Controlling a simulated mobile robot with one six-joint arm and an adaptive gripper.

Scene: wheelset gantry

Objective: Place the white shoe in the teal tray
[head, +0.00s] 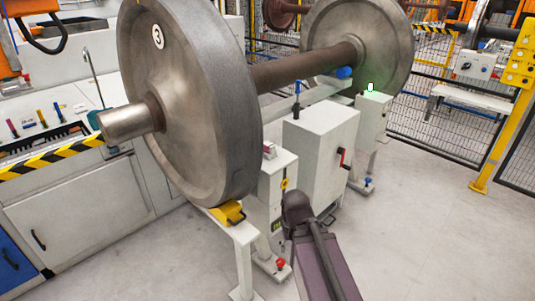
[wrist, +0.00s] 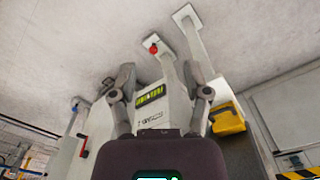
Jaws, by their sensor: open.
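I cannot make out a white shoe for certain in either view. A small bright white and green thing (head: 370,87) stands on the far white post box in the head view; it is too small to identify. A small dark teal patch (head: 94,118) shows on the left bench, partly hidden by the wheel; I cannot tell if it is the tray. My gripper (wrist: 159,72) is open and empty in the wrist view, its fingers spread before a white machine housing (wrist: 151,105). In the head view my gripper is hidden beyond my arm.
A large steel wheelset (head: 190,100) fills the centre left on white stands with a yellow chock (head: 230,213). A white cabinet (head: 318,140) with a red-handled crank stands beneath the axle. A workbench (head: 80,205) is at left. The floor (head: 430,230) at right is clear.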

